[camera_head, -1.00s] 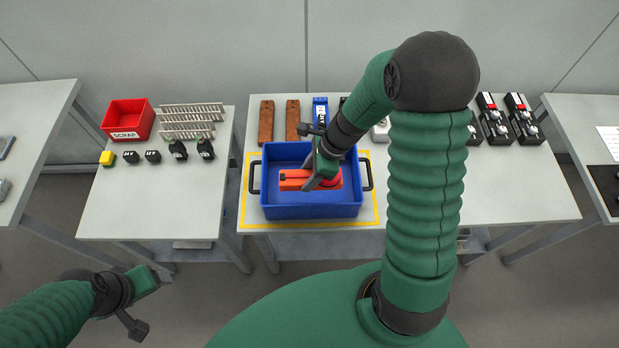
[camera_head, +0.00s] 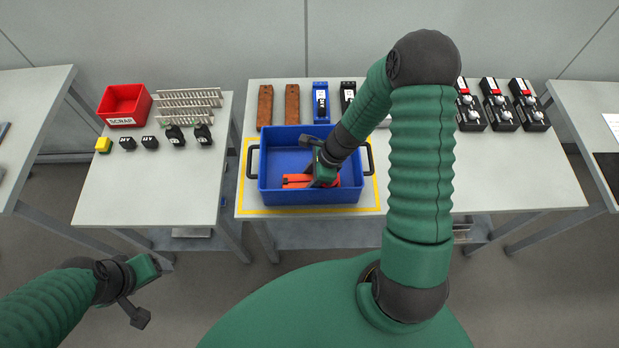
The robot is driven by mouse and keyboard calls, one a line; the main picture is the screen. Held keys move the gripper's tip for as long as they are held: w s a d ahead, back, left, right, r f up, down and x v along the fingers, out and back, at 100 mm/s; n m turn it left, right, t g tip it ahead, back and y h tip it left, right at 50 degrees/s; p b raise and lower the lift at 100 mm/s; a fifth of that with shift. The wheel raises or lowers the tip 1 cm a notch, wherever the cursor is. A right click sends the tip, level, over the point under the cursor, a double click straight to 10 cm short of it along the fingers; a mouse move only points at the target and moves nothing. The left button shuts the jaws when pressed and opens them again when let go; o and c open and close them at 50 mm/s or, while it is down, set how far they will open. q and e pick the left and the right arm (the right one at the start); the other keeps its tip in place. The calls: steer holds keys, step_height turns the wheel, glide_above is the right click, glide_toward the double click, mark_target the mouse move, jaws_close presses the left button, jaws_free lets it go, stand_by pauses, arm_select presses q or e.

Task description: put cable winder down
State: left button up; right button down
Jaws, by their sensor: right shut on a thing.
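The cable winder (camera_head: 297,181) is orange-red and partly hidden by my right gripper. My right gripper (camera_head: 318,180) reaches down into the crate and is shut on the winder. The crate has black side handles and stands inside a yellow outline on the table (camera_head: 490,190). My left gripper (camera_head: 150,290) hangs in free space at the lower left, away from the tables; its finger gap is unclear.
Two brown bars (camera_head: 264,106), a blue device (camera_head: 320,103) and a black device (camera_head: 347,95) stand behind the crate. Black devices (camera_head: 498,106) stand at the right.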

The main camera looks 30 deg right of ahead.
steer(key=c, duration=0.9)
jaws_free()
steer(key=shift+a, duration=0.1)
steer(key=shift+c, duration=0.2)
steer(key=shift+o, duration=1.3)
steer(key=shift+w+a, duration=0.1)
arm_select(q)
steer(key=shift+a+f, duration=0.1)
steer(key=shift+a, duration=0.15)
arm_select(e)
steer(key=shift+r, duration=0.15)
steer(key=p+v, duration=0.2)
steer(key=v, duration=0.9)
steer(key=shift+r, duration=0.3)
arm_select(q)
steer(key=shift+d+r, duration=0.15)
steer(key=shift+r, duration=0.35)
steer(key=shift+d+r, duration=0.15)
steer(key=shift+r, duration=0.35)
arm_select(e)
steer(key=s+a+r+n+h, duration=0.2)
steer(key=s+a+r+n, duration=0.1)
steer(key=n, duration=0.9)
steer(key=s+a+r+n+h, duration=0.2)
steer(key=a+n, duration=0.4)
steer(key=n, duration=0.6)
steer(key=shift+s+r, duration=0.45)
